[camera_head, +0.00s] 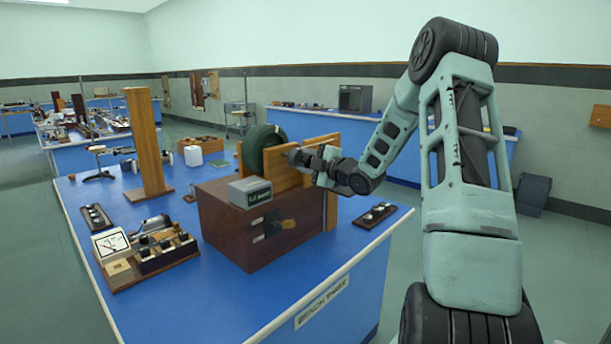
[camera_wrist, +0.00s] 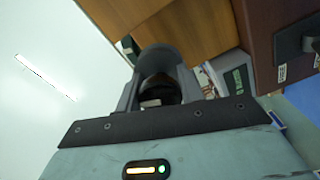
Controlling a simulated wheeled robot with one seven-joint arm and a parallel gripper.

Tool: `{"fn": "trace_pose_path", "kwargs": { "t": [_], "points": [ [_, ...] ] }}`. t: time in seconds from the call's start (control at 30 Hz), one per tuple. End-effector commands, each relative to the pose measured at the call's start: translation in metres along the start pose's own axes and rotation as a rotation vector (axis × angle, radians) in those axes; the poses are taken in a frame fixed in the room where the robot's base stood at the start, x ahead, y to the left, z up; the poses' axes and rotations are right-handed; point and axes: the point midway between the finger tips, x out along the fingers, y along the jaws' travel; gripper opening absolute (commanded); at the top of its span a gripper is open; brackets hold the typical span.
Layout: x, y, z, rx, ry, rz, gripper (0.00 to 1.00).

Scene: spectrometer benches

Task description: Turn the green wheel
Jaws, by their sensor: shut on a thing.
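The dark green wheel (camera_head: 258,145) stands upright in a light wooden frame on top of a brown wooden box (camera_head: 228,221) on the blue bench. A small part of something green also shows behind my gripper in the wrist view. My gripper (camera_head: 297,157) is at the outer right side of the wooden frame, with its tips close to the panel. It is shut on a dark round part (camera_wrist: 160,92), seen between the fingers in the wrist view. The fingers hide most of this part, and I cannot see how it joins the wheel.
A grey display box (camera_head: 250,192) sits on the brown box's front. A wooden post (camera_head: 147,143) and a meter panel (camera_head: 112,242) stand to the left. A small switch strip (camera_head: 375,215) lies near the right edge. Blue bench surface (camera_head: 215,300) is clear in front.

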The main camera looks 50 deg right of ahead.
Motion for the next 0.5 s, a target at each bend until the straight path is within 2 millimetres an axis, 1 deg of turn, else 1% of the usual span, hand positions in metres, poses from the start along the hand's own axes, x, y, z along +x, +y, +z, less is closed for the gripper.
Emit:
{"fn": "trace_pose_path", "kwargs": {
  "t": [0.03,0.23,0.5],
  "points": [
    [-0.0001,-0.008,0.0021,-0.029,0.001,-0.002,0.0],
    [-0.0001,-0.005,0.0011,-0.107,0.0,-0.002,0.0],
    [-0.0008,-0.0006,0.0004,-0.128,-0.002,-0.002,0.0]
  ]
}}
